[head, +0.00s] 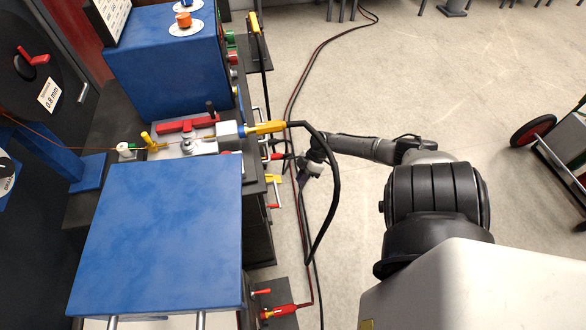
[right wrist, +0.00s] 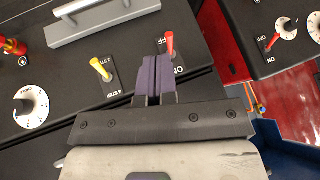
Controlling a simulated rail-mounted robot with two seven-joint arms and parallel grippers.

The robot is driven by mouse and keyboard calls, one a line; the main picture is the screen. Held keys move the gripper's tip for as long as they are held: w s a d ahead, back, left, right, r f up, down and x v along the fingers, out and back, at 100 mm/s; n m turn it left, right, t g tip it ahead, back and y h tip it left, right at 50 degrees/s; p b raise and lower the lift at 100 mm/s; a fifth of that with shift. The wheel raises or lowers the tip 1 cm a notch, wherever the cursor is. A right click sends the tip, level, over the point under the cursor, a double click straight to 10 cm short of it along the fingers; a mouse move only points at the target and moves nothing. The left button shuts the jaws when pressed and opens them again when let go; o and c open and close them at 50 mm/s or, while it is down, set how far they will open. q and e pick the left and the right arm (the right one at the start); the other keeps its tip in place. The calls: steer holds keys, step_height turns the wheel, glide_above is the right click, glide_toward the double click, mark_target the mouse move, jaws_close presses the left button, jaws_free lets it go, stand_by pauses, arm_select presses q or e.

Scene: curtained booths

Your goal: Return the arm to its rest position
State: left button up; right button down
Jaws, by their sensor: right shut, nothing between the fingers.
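My right arm comes in from the lower right of the head view and reaches left to the edge of the black bench. My right gripper (head: 307,172) is small there and partly covered by a black cable. In the right wrist view, its purple fingers (right wrist: 155,75) are shut together with nothing between them. They are in front of a black panel (right wrist: 70,75), between a yellow toggle switch (right wrist: 101,69) and a red toggle switch (right wrist: 170,44); contact cannot be told. My left gripper is not in view.
A blue-topped block (head: 160,235) and a blue box (head: 170,60) stand at left. A yellow plug (head: 265,128) has a black cable (head: 334,190) looping beside my arm. A red plug (head: 283,311) is lower down. Grey floor (head: 450,85) is open; a wheeled cart (head: 560,150) is at right.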

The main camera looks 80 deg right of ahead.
stand_by(0.4)
steer(key=s+a+r+m+h, duration=0.15)
steer(key=a+r, duration=0.35)
steer(key=a, duration=0.7)
steer(key=a+r+m+h, duration=0.1)
steer(key=a+r+h, duration=0.25)
steer(key=a, duration=0.75)
steer(key=s+a+r+m+h, duration=0.15)
steer(key=a+r, duration=0.35)
steer(key=a, duration=0.7)
step_height(320, 180, up, 38)
steer(key=p, duration=3.8)
steer(key=shift+g, duration=0.3)
